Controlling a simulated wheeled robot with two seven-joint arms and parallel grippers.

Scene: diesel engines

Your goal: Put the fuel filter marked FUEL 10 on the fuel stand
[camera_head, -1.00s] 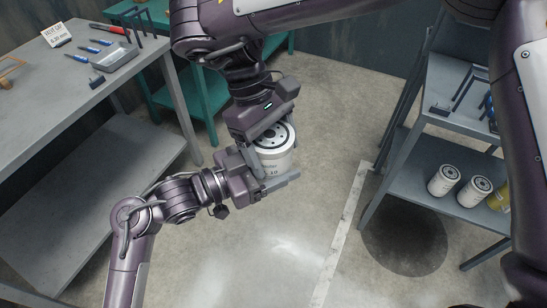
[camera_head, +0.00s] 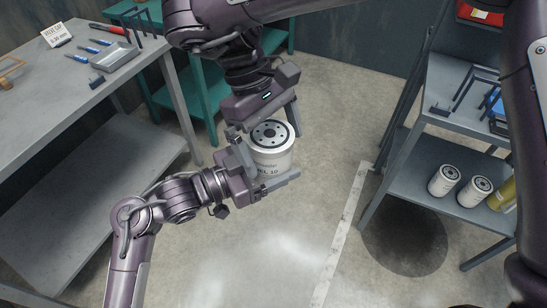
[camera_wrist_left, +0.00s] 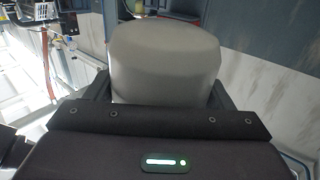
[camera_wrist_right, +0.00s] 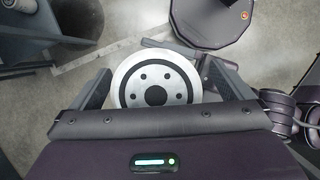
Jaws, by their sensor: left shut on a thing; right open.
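A white fuel filter (camera_head: 272,160) with a dark-holed top plate is held upright in mid-air in the head view. Its printed label is partly covered, and a "10" shows. My left gripper (camera_head: 272,183) is shut on it from the left, low on its body. The filter's pale side fills the middle of the left wrist view (camera_wrist_left: 165,60). My right gripper (camera_head: 268,122) is above and behind the filter, open, its fingers on either side of the top. The filter's round top lies between the open fingers in the right wrist view (camera_wrist_right: 157,85). I cannot identify the fuel stand.
Two similar white filters (camera_head: 444,180) (camera_head: 474,191) and a yellow object (camera_head: 502,194) stand on the lower shelf of a grey rack (camera_head: 420,190) at right. A grey workbench (camera_head: 75,75) with tools is at left, a teal table (camera_head: 200,95) behind. The floor between is open.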

